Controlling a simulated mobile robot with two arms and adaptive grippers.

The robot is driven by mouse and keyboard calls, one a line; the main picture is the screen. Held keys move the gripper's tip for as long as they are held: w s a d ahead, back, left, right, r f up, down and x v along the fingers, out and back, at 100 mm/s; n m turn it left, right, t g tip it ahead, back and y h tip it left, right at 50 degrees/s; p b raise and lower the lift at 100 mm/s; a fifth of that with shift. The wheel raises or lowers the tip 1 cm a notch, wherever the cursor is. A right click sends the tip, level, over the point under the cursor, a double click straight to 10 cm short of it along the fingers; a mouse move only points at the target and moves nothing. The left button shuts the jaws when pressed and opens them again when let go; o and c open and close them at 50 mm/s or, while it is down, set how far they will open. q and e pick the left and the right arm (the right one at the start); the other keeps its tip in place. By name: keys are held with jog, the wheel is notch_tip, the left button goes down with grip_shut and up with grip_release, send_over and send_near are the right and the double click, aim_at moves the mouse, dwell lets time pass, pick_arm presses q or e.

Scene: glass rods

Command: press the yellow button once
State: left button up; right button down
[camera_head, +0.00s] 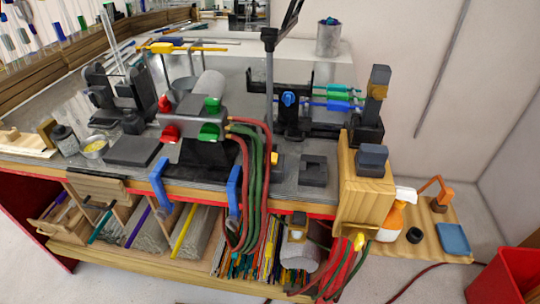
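A small yellow piece (277,158) sits on a small dark box on the grey workbench top, right of the red and green hoses. It looks like the yellow button, but it is too small to tell whether it is pressed. Another small yellow part (359,241) shows at the hoses below the wooden block at the bench's right end. Neither of my grippers is in view.
The workbench (225,184) holds a central machine (207,158) with red and green knobs. Hoses (262,190) hang over the front edge beside blue clamps (234,190). A black post (270,85) stands behind. A dark notched block (313,170) and wooden block (366,200) lie right.

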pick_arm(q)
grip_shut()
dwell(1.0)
